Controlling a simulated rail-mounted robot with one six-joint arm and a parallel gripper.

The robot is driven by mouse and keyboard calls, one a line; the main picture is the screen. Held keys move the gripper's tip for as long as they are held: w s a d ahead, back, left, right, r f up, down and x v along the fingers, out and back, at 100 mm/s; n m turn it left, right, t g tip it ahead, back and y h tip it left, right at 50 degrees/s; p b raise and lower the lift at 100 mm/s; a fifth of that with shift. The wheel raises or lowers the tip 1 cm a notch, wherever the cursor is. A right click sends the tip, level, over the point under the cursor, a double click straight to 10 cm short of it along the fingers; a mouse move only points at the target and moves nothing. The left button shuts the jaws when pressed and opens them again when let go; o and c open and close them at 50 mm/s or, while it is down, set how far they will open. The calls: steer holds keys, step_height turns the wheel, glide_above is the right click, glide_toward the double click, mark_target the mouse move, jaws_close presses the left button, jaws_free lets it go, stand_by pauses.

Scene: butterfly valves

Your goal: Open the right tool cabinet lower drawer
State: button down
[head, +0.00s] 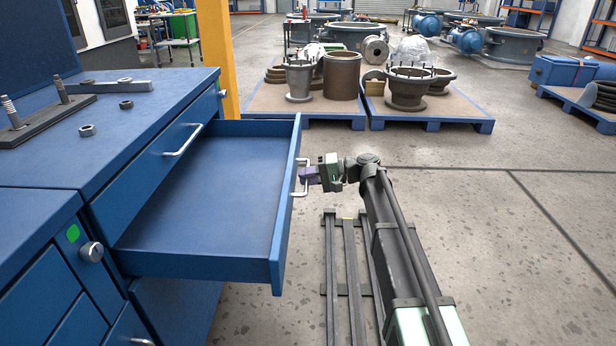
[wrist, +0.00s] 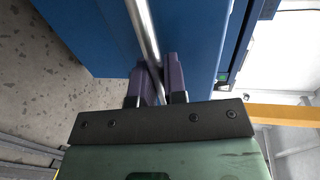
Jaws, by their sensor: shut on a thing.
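The right tool cabinet (head: 140,165) is blue, and its lower drawer (head: 205,205) stands pulled far out to the right in the head view. The drawer is empty inside. Its silver bar handle (head: 300,190) is on the front panel, facing my arm. My gripper (head: 307,175) is shut on this handle, with its purple fingers around the bar. In the wrist view the handle (wrist: 145,28) runs between the fingers of my gripper (wrist: 161,80), close to the blue drawer front (wrist: 205,35). The upper drawer, with its own silver handle (head: 183,140), is closed.
A bolted dark plate (head: 45,118) and several nuts lie on the cabinet top. A yellow post (head: 217,50) stands behind the cabinet. Blue pallets (head: 305,118) with valve parts are at the back. The floor right of my arm is clear.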

steer(key=c, duration=1.2)
jaws_free()
steer(key=d, duration=0.3)
steer(key=d+r+p, duration=0.1)
steer(key=d, duration=0.3)
steer(key=d+r+p, duration=0.1)
steer(key=d, duration=0.2)
steer(key=shift+s+d+r, duration=0.1)
steer(key=shift+s+d, duration=0.05)
steer(key=shift+d, duration=0.1)
